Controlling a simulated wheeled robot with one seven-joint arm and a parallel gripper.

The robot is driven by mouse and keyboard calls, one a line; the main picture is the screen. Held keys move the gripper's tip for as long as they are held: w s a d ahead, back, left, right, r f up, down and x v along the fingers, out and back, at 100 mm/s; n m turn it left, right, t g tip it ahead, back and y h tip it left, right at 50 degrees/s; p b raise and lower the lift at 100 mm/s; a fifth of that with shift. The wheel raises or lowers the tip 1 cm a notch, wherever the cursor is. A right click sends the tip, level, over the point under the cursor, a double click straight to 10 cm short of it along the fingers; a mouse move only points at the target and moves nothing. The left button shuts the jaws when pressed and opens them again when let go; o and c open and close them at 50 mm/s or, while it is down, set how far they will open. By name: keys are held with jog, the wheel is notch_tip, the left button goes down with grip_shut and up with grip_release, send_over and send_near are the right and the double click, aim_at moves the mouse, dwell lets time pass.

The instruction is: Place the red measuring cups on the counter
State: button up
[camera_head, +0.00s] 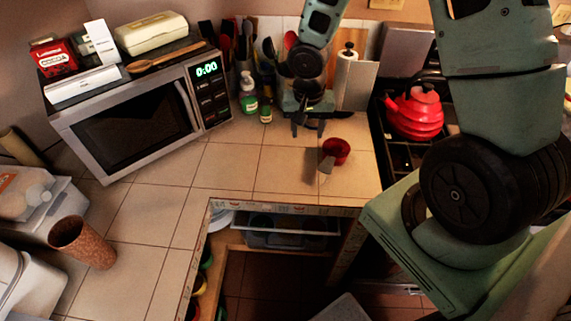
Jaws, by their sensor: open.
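The red measuring cups (337,149) rest on the tiled counter (225,165), right of the middle of the view and close to the stove. A greyish handle points down and to the left from the red cup. My gripper (308,130) is above the counter, up and to the left of the cups in the picture. Its fingers point down and are apart, with nothing seen between them. A gap shows between the fingers and the cups.
A microwave (130,108) stands at the left with boxes and a wooden spoon on top. Small green bottles (248,93) and utensils stand behind my gripper. A red kettle (414,112) sits on the stove at the right. A brown cup (82,243) is at lower left. The middle tiles are clear.

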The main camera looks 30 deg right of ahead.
jog(key=s+a+r+n, duration=0.65)
jog(key=a+r, duration=0.35)
jog(key=a, duration=0.2)
jog(key=s+a+r+n, duration=0.3)
jog(key=s+a+n, duration=0.1)
jog(key=s, duration=0.2)
jog(key=s+a+r+n+y, duration=0.1)
jog(key=s+a+r+n, duration=0.2)
jog(key=s, duration=0.4)
jog(key=shift+a+n+g, duration=0.3)
jog(key=shift+a+n, duration=0.35)
jog(key=shift+a, duration=0.15)
notch_tip(320, 180, down, 14)
jog(key=b, duration=1.4)
jog(key=shift+w+r, duration=0.1)
